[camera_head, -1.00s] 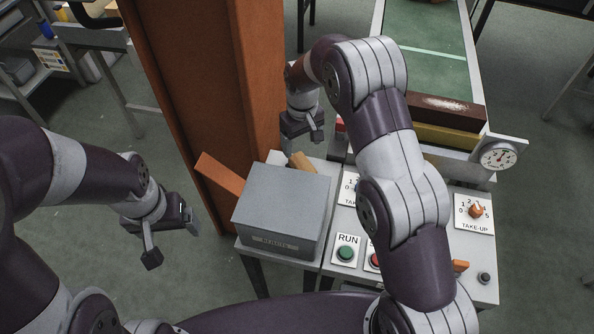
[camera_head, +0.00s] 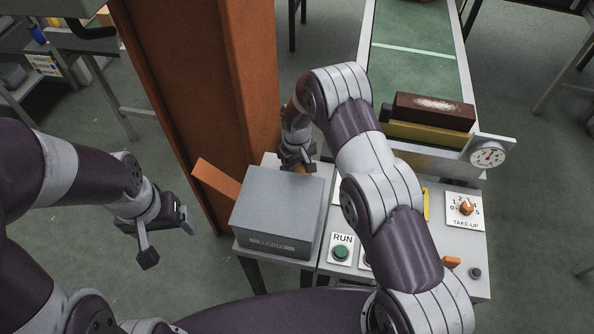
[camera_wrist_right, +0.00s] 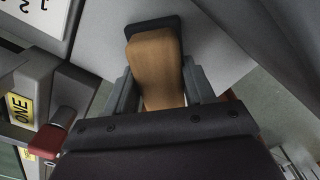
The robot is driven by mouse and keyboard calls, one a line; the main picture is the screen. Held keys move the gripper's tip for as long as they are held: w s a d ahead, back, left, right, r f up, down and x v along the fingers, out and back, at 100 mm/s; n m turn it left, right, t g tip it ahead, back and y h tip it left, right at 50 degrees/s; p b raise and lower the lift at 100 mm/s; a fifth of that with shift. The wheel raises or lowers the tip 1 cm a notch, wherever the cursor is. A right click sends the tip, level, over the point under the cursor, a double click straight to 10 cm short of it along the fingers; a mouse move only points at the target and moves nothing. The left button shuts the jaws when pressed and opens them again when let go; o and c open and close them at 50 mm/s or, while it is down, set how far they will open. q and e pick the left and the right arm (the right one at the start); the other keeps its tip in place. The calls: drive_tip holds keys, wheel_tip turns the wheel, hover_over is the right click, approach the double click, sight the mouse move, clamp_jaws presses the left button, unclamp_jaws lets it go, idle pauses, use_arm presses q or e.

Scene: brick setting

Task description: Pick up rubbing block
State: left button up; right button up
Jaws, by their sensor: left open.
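A tan wooden block with a dark pad at its far end, which looks like the rubbing block (camera_wrist_right: 155,65), lies on the grey panel top. In the head view only a bit of the block (camera_head: 300,168) shows behind the grey box. My right gripper (camera_wrist_right: 160,90) is down at it, with one finger on each side of the wood. The fingers look open around it, with a narrow gap at the left finger; contact at the right finger is unclear. My left gripper (camera_head: 168,240) is open and empty, over the floor left of the grey box.
A grey box (camera_head: 278,212) stands just in front of the block. A rust-coloured column (camera_head: 205,110) rises behind it at left. The control panel has a green RUN button (camera_head: 341,252) and a TAKE-UP knob (camera_head: 467,208).

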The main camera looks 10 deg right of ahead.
sight(297, 166)
drive_tip(key=shift+w, duration=0.1)
drive_tip(key=shift+c, duration=0.2)
drive_tip(key=shift+r, duration=0.2)
wheel_tip(297, 166, up, 18)
drive_tip(key=b, duration=0.1)
drive_tip(key=shift+f+b, duration=0.15)
drive_tip(key=shift+b, duration=0.2)
drive_tip(key=o, duration=0.5)
drive_tip(key=shift+c, duration=0.9)
drive_tip(key=shift+f, duration=0.1)
